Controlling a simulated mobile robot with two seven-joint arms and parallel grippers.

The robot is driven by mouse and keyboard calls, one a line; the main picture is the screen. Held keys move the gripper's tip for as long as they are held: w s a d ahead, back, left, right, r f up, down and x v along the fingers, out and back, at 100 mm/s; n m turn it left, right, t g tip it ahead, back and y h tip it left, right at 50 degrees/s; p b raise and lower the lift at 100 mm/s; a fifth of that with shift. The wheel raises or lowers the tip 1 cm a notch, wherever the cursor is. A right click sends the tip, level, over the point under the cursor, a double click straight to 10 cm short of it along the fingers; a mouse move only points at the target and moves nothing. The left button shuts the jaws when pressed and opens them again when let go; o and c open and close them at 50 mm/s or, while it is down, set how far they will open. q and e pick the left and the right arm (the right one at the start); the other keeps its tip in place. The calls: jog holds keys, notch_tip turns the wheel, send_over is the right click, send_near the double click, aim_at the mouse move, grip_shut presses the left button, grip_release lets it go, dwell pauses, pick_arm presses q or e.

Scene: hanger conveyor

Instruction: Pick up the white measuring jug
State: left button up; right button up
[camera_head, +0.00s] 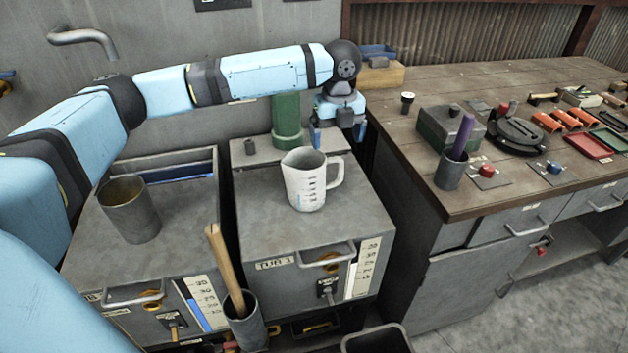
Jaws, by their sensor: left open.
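The white measuring jug (306,180) stands upright on top of the grey cabinet (357,222) marked as a tub, with dark scale marks on its side and its handle to the right. My left gripper (337,142) is open and points down, behind and slightly right of the jug. It is apart from the jug and holds nothing that I can see. My left arm reaches in from the left, above the cabinets. My right gripper is not in view.
A green cylinder (287,118) stands behind the jug, close to my left gripper. A grey metal cup (130,210) sits on the left cabinet. A holder with a wooden handle (222,262) stands in front. The wooden workbench (425,160) at right carries tools.

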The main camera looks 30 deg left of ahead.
aim_at(333, 162)
pick_arm(q)
notch_tip(333, 162, down, 4)
jog(key=shift+a+r, duration=0.1)
jog(key=shift+r, duration=0.05)
jog(key=shift+w+a+f+b, duration=0.1)
jog(key=shift+a+f+b, duration=0.15)
jog(key=shift+f, duration=1.1)
jog(key=shift+w+a+f+b, duration=0.1)
jog(key=shift+f+b, duration=0.1)
jog(key=shift+f, duration=1.15)
jog(key=shift+c, duration=0.5)
jog(key=c, duration=1.3)
jog(key=shift+r, duration=0.15)
jog(key=shift+c, duration=0.2)
